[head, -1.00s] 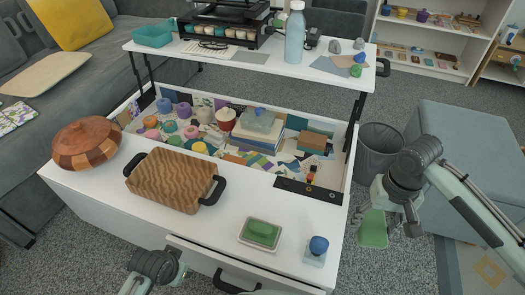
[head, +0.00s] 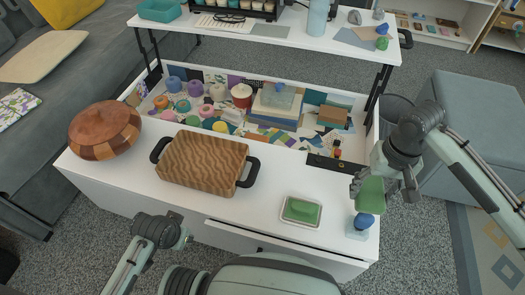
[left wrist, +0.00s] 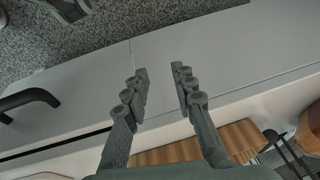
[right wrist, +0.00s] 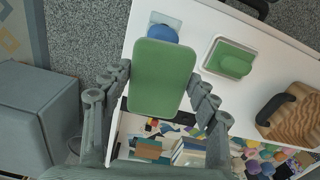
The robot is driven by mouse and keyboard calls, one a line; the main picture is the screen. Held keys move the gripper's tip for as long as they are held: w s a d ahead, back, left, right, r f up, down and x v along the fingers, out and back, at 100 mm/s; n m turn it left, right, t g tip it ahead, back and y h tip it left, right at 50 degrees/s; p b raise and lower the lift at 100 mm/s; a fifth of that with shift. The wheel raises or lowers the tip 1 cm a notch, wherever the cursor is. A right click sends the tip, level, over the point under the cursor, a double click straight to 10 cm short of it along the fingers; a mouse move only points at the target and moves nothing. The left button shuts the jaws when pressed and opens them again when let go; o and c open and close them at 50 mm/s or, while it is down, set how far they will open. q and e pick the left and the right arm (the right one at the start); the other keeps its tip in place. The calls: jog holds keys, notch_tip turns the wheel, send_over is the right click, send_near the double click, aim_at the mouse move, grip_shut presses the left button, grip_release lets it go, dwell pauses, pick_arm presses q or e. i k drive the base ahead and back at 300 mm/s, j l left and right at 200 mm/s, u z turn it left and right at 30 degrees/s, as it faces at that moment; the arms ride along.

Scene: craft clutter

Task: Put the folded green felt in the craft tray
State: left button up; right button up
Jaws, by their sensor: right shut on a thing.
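The folded green felt (head: 369,193) is a flat rounded rectangle, also large in the right wrist view (right wrist: 163,78). My right gripper (head: 383,186) is shut on it and holds it at the right end of the white table, close to a blue knob. A small pale-rimmed tray (head: 286,217) lies on the table to the left of the felt, with a green block (head: 302,211) in it. A teal tray (head: 143,15) stands at the left of the raised top. I cannot tell which is the craft tray. My left gripper (left wrist: 160,72) is open and empty at the table's front.
The blue knob (head: 364,221) stands on a pale square base. A wooden board (head: 203,160) with black handles and a lidded wooden bowl (head: 105,130) occupy the left. The open compartment behind holds yarn, books and paper. The raised top (head: 225,32) overhangs it.

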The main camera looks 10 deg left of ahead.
aim_at(222, 170)
jog(key=j+z, duration=0.2)
jog(key=j, duration=1.25)
